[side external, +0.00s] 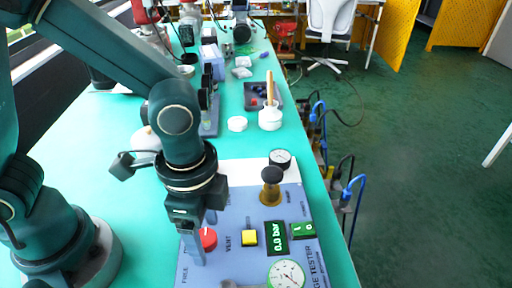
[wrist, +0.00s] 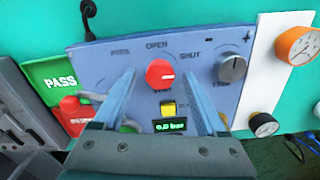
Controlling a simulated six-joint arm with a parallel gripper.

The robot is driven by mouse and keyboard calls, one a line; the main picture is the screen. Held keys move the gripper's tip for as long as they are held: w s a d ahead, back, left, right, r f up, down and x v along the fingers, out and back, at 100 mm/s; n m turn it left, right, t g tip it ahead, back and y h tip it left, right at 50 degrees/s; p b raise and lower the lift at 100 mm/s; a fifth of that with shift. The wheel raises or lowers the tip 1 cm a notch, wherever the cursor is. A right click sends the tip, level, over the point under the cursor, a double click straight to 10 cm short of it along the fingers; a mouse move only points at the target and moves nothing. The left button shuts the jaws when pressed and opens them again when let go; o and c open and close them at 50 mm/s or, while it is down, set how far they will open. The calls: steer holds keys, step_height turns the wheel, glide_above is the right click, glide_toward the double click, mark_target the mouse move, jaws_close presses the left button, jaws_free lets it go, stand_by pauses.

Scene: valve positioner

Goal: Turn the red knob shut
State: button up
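The red knob (wrist: 160,74) sits on the blue-grey panel (wrist: 115,62), below the printed words OPEN and SHUT in the wrist view. A small pale mark shows on its face, but I cannot tell which word it points to. In the side view the red knob (side external: 208,239) is partly behind my gripper. My gripper (wrist: 160,80) is open, with one finger to the left and one to the right of the knob in the wrist view. Gaps show between the knob and both fingers. In the side view my gripper (side external: 199,245) points down at the panel.
A yellow button (wrist: 168,109) and a green display (wrist: 170,126) reading 0.0 bar are close to the knob. A dark grey knob (wrist: 231,68) is to the right. A brass post with a black top (side external: 271,185) and a gauge (side external: 286,275) stand on the panel.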

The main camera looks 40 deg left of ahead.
mark_target(206, 237)
steer(key=shift+r, duration=2.6)
steer(key=s+a+r+n+t, duration=0.1)
steer(key=a+r+n+t, duration=0.4)
steer(key=a+n, duration=0.6)
steer(key=shift+a+r+t, duration=0.25)
steer(key=shift+r+t, duration=0.05)
